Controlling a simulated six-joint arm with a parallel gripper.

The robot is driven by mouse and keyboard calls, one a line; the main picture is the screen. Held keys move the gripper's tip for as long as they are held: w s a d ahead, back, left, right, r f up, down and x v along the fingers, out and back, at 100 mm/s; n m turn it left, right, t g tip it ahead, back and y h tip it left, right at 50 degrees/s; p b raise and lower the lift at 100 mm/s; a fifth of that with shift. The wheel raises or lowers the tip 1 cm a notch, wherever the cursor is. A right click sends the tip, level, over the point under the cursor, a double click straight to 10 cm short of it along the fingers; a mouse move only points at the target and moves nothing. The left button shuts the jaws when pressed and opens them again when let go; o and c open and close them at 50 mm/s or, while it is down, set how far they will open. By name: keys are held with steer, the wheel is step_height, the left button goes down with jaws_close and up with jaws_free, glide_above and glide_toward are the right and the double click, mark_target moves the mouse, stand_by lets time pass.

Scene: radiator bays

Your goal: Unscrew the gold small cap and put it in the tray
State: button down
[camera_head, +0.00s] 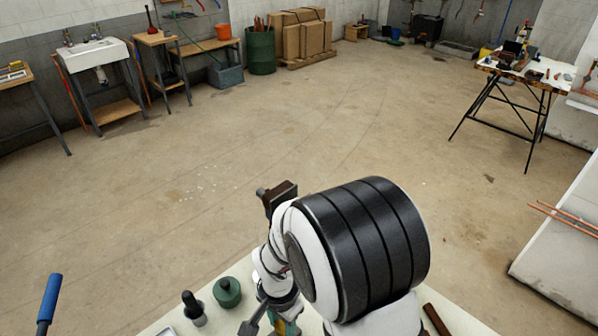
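I cannot make out the gold small cap in this view. The tray is not clearly in view; only a light grey edge (166,332) shows at the bottom, and I cannot tell what it belongs to. My arm, white with a large black joint, fills the lower middle and hides much of the bench. My gripper (253,321) seems to be the dark grey part low beside the white wrist. It is partly cut off by the bottom edge, so whether it is open or holds anything does not show.
On the pale bench (148,332) stand a green round knobbed object (227,291) and a dark bottle-shaped object (193,308). A blue handle (50,297) rises at lower left. A brown bar (436,320) lies right of my arm. Open floor lies beyond.

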steer(key=n, duration=1.1)
steer(key=shift+n, duration=0.4)
steer(key=c, duration=0.7)
jaws_free()
